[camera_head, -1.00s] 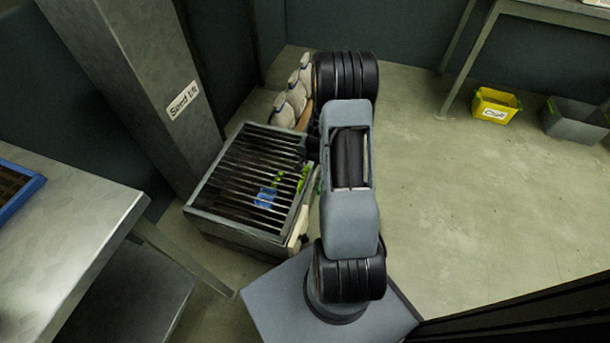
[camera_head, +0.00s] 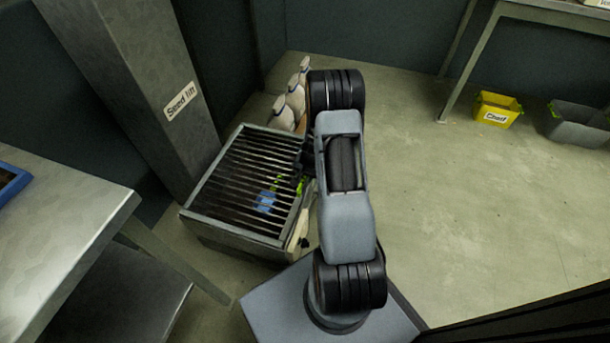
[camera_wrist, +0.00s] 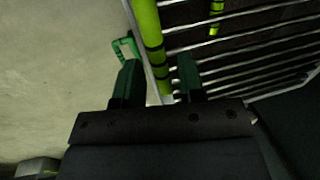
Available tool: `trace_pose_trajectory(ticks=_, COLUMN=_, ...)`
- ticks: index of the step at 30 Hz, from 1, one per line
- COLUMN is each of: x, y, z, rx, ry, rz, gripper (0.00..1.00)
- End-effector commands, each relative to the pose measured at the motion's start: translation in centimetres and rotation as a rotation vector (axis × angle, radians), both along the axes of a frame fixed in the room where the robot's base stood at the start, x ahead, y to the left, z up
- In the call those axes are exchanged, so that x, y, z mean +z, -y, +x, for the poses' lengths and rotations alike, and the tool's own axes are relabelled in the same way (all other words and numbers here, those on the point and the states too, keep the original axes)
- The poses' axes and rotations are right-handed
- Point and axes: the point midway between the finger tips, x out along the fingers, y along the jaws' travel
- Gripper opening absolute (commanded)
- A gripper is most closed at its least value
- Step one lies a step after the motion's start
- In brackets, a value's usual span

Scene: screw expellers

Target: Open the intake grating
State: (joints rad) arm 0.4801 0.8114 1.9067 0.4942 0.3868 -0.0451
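The intake grating (camera_head: 232,172) is a grey frame with several dark parallel bars, lying flat on top of a metal box beside the seed lift column. Its bars (camera_wrist: 235,72) fill the right of the wrist view. Contact cannot be told. In the head view my gripper is at the grating's right edge, mostly hidden by my arm.
The seed lift column (camera_head: 150,90) rises behind the box. Pale sacks (camera_head: 291,103) stand behind the grating. A metal table (camera_head: 75,215) is at left. A yellow chaff bin (camera_head: 496,108) and a grey bin (camera_head: 580,124) stand far right.

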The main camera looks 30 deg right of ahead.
Motion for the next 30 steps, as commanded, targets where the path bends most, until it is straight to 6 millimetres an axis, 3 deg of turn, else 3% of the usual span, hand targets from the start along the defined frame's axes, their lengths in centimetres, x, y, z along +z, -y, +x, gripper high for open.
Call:
trace_pose_trajectory(ticks=11, x=0.0, y=0.0, z=0.0, rx=0.0, ry=0.0, rz=0.0, gripper=0.0)
trace_pose_trajectory(ticks=23, x=0.4, y=0.1, z=0.0, rx=-0.001, ry=0.0, rz=-0.001, gripper=0.0)
trace_pose_trajectory(ticks=26, x=1.5, y=0.2, z=0.1, rx=-0.007, ry=0.002, rz=-0.001, gripper=0.0)
trace_pose_trajectory(ticks=30, x=4.6, y=0.7, z=0.3, rx=-0.022, ry=0.004, rz=-0.002, gripper=0.0)
